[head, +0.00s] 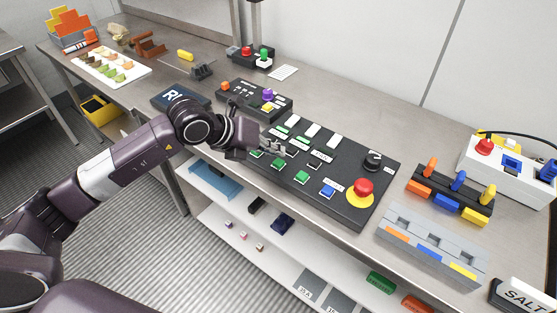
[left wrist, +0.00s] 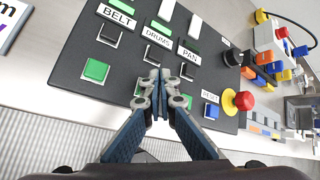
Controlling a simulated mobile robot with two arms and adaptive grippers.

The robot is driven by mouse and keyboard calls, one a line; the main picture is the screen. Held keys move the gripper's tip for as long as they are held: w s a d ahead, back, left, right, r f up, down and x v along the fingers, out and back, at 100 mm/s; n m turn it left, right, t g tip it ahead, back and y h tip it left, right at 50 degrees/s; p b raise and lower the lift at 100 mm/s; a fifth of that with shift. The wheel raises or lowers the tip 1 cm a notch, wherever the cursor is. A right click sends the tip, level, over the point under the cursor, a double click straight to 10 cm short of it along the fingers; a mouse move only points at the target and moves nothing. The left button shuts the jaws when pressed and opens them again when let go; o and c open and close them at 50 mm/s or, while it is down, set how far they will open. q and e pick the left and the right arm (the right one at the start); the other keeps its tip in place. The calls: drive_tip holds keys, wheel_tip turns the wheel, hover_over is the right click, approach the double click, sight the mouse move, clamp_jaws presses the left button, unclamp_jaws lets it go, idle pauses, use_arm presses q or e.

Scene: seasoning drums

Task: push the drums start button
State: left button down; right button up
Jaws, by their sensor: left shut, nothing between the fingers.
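The black control panel (head: 345,200) lies on the counter in the head view. In the left wrist view its columns are labelled BELT, DRUMS (left wrist: 158,40) and PAN. Each column has a black button above a green one. The DRUMS green button (left wrist: 139,88) is partly hidden by my fingers; it also shows in the head view (head: 278,164). The DRUMS black button (left wrist: 153,54) is just beyond the fingertips. My left gripper (left wrist: 155,75) is shut and empty over the DRUMS column; it also shows in the head view (head: 280,150). I cannot tell whether it touches the panel.
The BELT green button (left wrist: 95,69) is left and the PAN green button (left wrist: 185,101) right of my fingers. A blue RESET button (left wrist: 211,110) and a red emergency knob (head: 361,188) are further right. A smaller button box (head: 254,100) stands behind my left wrist.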

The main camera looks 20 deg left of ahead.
sight(276, 163)
use_arm(q)
drive_tip(key=shift+r+p, duration=1.15)
drive_tip(key=shift+r, duration=1.15)
